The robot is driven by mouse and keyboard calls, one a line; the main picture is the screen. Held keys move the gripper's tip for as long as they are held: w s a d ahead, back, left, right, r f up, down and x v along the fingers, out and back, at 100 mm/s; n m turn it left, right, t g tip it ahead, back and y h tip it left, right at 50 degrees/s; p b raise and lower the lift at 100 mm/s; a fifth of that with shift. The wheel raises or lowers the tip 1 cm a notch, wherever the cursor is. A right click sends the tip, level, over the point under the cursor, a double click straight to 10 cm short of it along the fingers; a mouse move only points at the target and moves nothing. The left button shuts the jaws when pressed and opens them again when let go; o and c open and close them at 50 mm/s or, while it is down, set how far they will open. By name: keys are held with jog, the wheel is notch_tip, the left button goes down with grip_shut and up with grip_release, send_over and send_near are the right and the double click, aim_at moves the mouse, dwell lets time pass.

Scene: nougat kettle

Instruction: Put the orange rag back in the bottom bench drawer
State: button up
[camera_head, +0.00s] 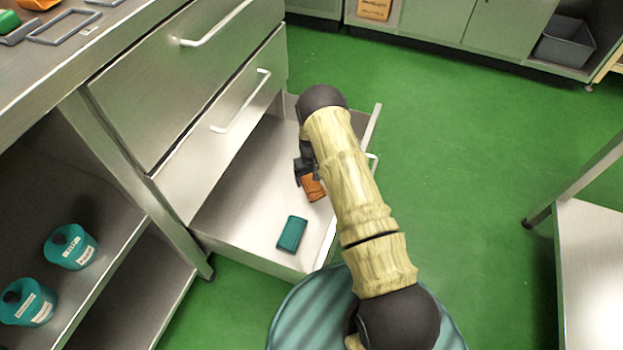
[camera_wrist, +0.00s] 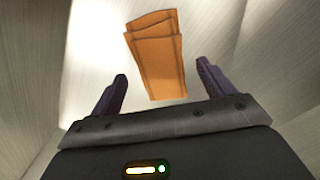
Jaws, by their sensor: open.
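The bottom bench drawer (camera_head: 235,218) is pulled out, and its pale metal floor shows. The folded orange rag (camera_head: 314,188) is inside the drawer, partly hidden by my arm in the head view. In the wrist view the orange rag (camera_wrist: 157,55) lies ahead of the fingers, with its near end between the fingertips. My gripper (camera_wrist: 160,85) is open, one dark finger on each side. In the head view my gripper (camera_head: 303,170) is down inside the drawer, beside the rag.
A teal block-like item (camera_head: 292,233) lies in the same drawer, nearer its front left. Two closed drawers (camera_head: 190,80) sit above. Teal canisters (camera_head: 70,247) stand on the shelf at left. The green floor (camera_head: 470,130) is clear.

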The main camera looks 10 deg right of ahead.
notch_tip(320, 180, up, 9)
jog(key=p, duration=0.3)
jog(key=shift+r+p, duration=0.2)
jog(key=shift+p, duration=0.15)
notch_tip(320, 180, up, 8)
jog(key=r, duration=0.1)
send_over(311, 183)
jog(key=s, duration=0.2)
jog(key=s+r+m+t, duration=0.1)
jog(key=s+r, duration=0.5)
jog(key=r, duration=0.5)
jog(key=s+r, duration=0.5)
jog(key=s, duration=0.4)
jog(key=s+r+m+t, duration=0.1)
jog(key=s+r, duration=0.5)
jog(key=s, duration=0.4)
jog(key=shift+t, duration=0.3)
jog(key=shift+d+r, duration=0.1)
jog(key=shift+r, duration=0.1)
